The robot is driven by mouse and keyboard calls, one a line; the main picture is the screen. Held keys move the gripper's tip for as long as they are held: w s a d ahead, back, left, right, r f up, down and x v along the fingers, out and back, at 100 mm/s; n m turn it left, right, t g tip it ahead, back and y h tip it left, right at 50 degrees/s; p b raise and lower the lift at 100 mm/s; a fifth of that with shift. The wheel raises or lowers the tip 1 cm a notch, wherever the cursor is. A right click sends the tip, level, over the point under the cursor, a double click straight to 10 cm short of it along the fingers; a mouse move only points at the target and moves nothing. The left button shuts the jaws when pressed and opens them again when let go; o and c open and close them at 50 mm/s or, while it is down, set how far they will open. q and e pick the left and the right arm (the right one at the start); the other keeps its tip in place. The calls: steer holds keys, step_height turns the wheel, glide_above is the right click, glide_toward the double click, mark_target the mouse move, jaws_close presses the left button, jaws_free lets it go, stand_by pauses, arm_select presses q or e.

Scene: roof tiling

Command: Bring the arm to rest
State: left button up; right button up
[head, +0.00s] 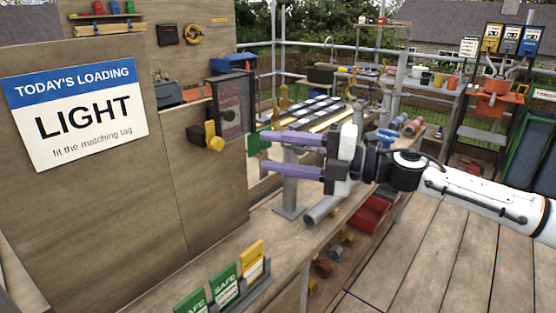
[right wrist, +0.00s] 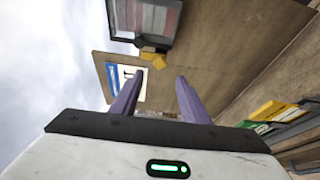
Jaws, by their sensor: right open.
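My right gripper (head: 263,152) reaches in from the right in the head view. Its two purple fingers are apart, with nothing held between them, and point left toward the wooden board (head: 200,190). A green piece (head: 257,143) shows at the upper fingertip; I cannot tell whether they touch. In the right wrist view, the open fingers (right wrist: 158,80) point toward the wooden boards and the loading sign (right wrist: 122,78). My left gripper is not in view.
The sign (head: 80,112) reads "LIGHT". Green and yellow tags (head: 224,283) stand in a rack at the bottom. A box with a yellow knob (head: 214,137) is on the board. A workbench (head: 340,210) lies below my arm; plank floor is clear at right.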

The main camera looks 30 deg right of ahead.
steer(key=shift+s, duration=0.1)
stand_by(0.5)
steer(key=s+a+f+m+t+h, duration=0.1)
steer(key=s+f+m+h, duration=0.1)
steer(key=f+m+h, duration=0.6)
steer(key=s+a+f+m+h, duration=0.2)
steer(key=s+f+m+h, duration=0.1)
steer(key=f+m, duration=0.8)
steer(key=s+a+f+m+g, duration=0.25)
steer(key=s+f+g, duration=0.25)
steer(key=s+f, duration=0.6)
steer(key=s+a+f+m+g, duration=0.1)
steer(key=s+f+m+g, duration=0.35)
steer(key=s, duration=0.95)
steer(key=w+a+f+t, duration=0.2)
steer(key=f, duration=0.5)
steer(key=w+a+f+n+t+y, duration=0.1)
steer(key=a+f, duration=0.2)
steer(key=f, duration=0.3)
steer(key=shift+w+f+t, duration=0.35)
steer(key=shift+f, duration=0.05)
